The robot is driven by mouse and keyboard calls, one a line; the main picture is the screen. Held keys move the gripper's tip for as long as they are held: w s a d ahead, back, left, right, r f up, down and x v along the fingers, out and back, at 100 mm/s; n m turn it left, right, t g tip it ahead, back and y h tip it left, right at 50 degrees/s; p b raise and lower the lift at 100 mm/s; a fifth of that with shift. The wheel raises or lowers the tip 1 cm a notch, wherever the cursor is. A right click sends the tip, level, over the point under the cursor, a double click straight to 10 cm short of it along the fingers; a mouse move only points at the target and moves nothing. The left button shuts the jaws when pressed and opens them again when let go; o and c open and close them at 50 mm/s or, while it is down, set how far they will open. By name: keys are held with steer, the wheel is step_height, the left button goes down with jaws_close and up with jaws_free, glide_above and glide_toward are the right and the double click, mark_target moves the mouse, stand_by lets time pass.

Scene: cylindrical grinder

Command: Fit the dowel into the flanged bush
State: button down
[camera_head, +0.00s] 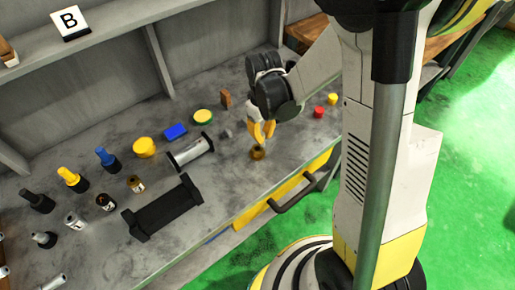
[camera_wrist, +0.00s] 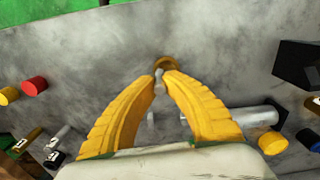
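My gripper (camera_head: 262,132) has yellow fingers that point down at the bench. In the wrist view its fingertips (camera_wrist: 160,75) are close together on a small slim grey piece, which looks like the dowel (camera_wrist: 159,84). The brass-coloured flanged bush (camera_head: 257,153) stands on the bench near its front edge, just below the fingertips in the head view. In the wrist view the bush (camera_wrist: 166,62) shows just beyond the fingertips, partly hidden by them. The dowel's lower end and the bush's hole are not clear, so I cannot tell whether they touch.
A metal cylinder in a black holder (camera_head: 190,151) lies left of the bush. An empty black cradle (camera_head: 162,210) and several bottles are farther left. Two red and yellow cylinders (camera_head: 319,111) stand to the right. A small grey piece (camera_head: 227,133) lies behind left.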

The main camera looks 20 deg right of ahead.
mark_target(257, 145)
steer(key=shift+w+a+f, duration=0.45)
steer(key=shift+a+f, duration=0.1)
steer(key=shift+a, duration=0.2)
steer(key=shift+f+b, duration=1.05)
steer(key=shift+f, duration=0.95)
steer(key=shift+f, duration=0.15)
steer(key=c, duration=1.6)
jaws_free()
steer(key=shift+o, duration=0.2)
